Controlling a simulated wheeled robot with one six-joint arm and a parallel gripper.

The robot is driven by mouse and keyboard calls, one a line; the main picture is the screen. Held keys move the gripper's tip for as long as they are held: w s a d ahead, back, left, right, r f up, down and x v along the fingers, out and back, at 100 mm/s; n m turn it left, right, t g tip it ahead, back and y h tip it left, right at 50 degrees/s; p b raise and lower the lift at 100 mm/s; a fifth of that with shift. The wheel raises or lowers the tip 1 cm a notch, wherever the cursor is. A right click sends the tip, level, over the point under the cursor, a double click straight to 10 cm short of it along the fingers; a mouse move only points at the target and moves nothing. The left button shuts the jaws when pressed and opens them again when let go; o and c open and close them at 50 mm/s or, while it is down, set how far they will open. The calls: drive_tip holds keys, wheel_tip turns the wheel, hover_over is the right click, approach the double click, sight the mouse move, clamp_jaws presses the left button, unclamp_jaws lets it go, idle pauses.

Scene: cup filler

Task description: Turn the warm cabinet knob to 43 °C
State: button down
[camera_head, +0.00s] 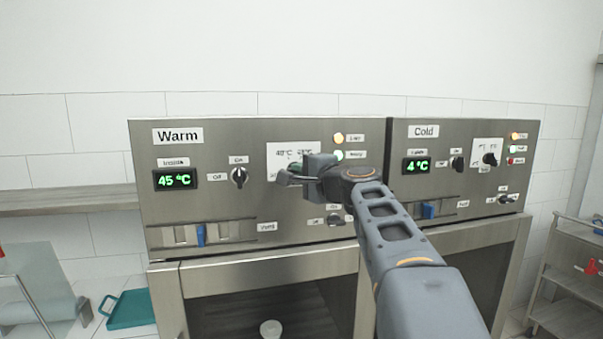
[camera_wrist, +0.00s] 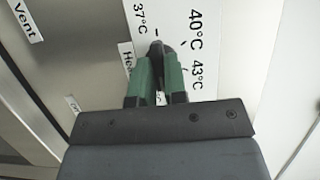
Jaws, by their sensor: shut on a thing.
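The warm cabinet (camera_head: 215,145) has a green display (camera_head: 175,179) reading 45 °C. Its temperature knob sits on a white dial plate (camera_head: 282,150) and is mostly hidden behind my gripper (camera_head: 292,173) in the head view. In the wrist view the dark knob (camera_wrist: 157,48) lies between the green fingers of my gripper (camera_wrist: 158,65), which are shut on it. Dial labels 37°C, 40°C and 43°C show around the knob. I cannot tell exactly which mark the knob points to.
An Off/On knob (camera_head: 239,177) is left of the dial. A blue vent slider (camera_head: 200,235) and a lower knob (camera_head: 334,219) are below. Orange and green lamps (camera_head: 338,138) are at the right. The cold cabinet (camera_head: 450,190) adjoins, reading 4 °C.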

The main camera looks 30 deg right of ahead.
drive_tip(key=shift+n, duration=0.3)
drive_tip(key=n+g+h, duration=0.1)
drive_tip(key=n, duration=0.1)
drive_tip(key=n+g+h, duration=0.1)
drive_tip(key=n, duration=0.2)
drive_tip(key=n+g+h, duration=0.1)
drive_tip(key=n, duration=0.2)
drive_tip(key=shift+a+r, duration=0.15)
drive_tip(key=shift+r, duration=0.1)
drive_tip(key=shift+n, duration=0.4)
idle(0.3)
drive_tip(key=c, duration=1.2)
unclamp_jaws()
drive_tip(key=shift+o, duration=0.2)
drive_tip(key=b+v, duration=0.3)
drive_tip(key=v, duration=1)
drive_tip(key=shift+s+r, duration=0.25)
drive_tip(key=shift+r, duration=0.15)
